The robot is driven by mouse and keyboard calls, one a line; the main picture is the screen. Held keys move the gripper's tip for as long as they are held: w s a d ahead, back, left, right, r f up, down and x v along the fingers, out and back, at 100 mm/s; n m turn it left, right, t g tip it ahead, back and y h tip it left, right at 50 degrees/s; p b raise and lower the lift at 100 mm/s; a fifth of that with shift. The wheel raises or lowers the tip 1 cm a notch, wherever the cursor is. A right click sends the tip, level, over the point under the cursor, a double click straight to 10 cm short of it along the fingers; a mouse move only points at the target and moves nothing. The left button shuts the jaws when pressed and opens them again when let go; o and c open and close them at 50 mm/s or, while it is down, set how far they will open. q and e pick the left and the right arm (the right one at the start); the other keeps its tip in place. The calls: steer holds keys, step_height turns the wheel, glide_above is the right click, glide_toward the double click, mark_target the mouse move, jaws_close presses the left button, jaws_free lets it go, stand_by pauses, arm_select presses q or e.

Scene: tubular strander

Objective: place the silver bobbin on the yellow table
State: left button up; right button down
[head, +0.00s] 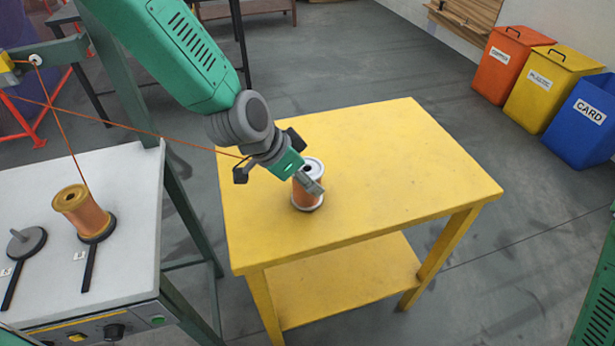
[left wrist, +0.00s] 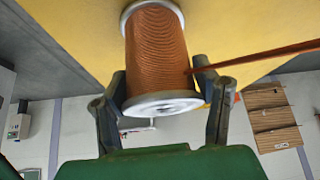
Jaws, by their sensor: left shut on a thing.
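The silver bobbin (head: 306,193), with silver flanges and copper-coloured wire, is upright at the yellow table (head: 400,170), near the left part of its top. Its lower flange appears to rest on the top or be very close to it; I cannot tell which. My left gripper (head: 309,181) is shut on the bobbin from above. In the left wrist view the bobbin (left wrist: 156,45) sits between the two fingers (left wrist: 160,88), with the yellow surface behind its far flange. My right gripper is not in view.
An orange wire (head: 150,130) runs from the left to the bobbin area. A gold bobbin (head: 82,212) and an empty spindle (head: 27,242) are on the white machine top (head: 135,195). The right part of the yellow table is clear. Bins (head: 545,90) stand far right.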

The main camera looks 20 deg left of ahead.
arm_select(q)
steer(key=shift+w+a+f, duration=0.1)
steer(key=shift+f, duration=0.1)
steer(key=shift+a, duration=0.4)
steer(key=o, duration=1.7)
steer(key=shift+a, duration=0.25)
steer(key=shift+o, duration=0.2)
steer(key=shift+d, duration=0.45)
steer(key=shift+r, duration=0.35)
steer(key=p+v, duration=0.1)
steer(key=v, duration=1)
steer(key=shift+s+a+p, duration=0.2)
steer(key=shift+s+p, duration=0.15)
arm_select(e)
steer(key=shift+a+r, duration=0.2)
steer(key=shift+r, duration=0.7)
arm_select(q)
steer(key=shift+r, duration=0.1)
